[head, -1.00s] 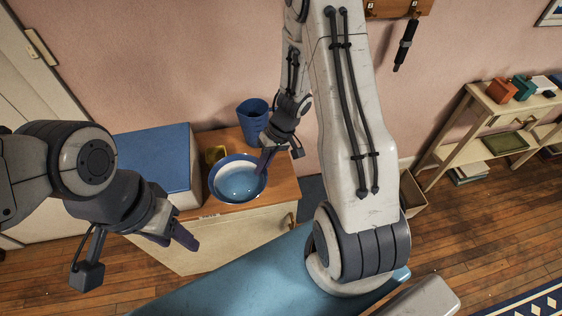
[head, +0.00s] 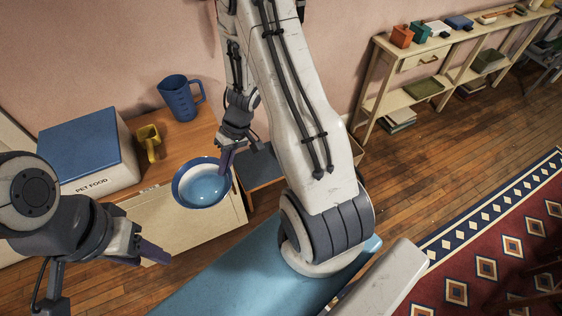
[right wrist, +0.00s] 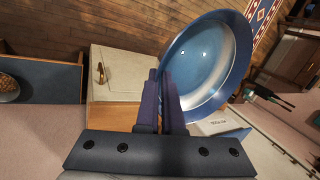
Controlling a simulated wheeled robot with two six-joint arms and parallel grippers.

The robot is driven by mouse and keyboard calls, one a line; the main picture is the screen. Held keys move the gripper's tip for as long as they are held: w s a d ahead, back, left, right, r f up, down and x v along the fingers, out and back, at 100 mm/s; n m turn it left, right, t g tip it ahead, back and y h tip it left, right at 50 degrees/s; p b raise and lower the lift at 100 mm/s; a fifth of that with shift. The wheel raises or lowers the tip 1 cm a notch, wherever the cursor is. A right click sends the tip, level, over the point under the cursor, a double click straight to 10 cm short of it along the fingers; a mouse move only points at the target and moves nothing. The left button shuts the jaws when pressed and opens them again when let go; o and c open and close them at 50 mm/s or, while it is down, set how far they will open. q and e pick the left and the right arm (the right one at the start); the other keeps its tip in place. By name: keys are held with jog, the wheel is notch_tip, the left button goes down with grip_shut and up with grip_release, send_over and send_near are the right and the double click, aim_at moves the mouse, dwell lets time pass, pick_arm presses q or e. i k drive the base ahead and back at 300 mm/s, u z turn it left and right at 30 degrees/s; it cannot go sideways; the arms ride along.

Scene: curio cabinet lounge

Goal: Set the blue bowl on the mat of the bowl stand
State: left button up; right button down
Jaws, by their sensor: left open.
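The blue bowl (head: 203,187), white inside with a blue rim, is held by its rim in my right gripper (head: 228,160). It hangs in front of the cabinet's right edge, slightly tilted. In the right wrist view the bowl (right wrist: 212,60) leans beside the nearly closed fingers (right wrist: 160,95). A low stand with a dark blue mat (head: 258,168) stands right of the cabinet, partly hidden by my right arm. The right wrist view shows the mat (right wrist: 50,82) at the left, with a bowl of brown contents (right wrist: 8,88) on it. My left gripper (head: 152,252) is empty, low at the left.
The wooden-topped cabinet (head: 190,130) holds a blue jug (head: 181,98), a yellow mug (head: 149,142) and a blue-lidded pet food box (head: 88,150). A shelf (head: 400,98) stands at the back right. A patterned rug (head: 490,235) lies at right.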

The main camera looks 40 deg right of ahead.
aim_at(258, 165)
jog(key=z, duration=0.5)
jog(key=i, duration=0.45)
jog(key=z, duration=0.65)
jog(key=i, duration=0.55)
jog(key=u, duration=0.05)
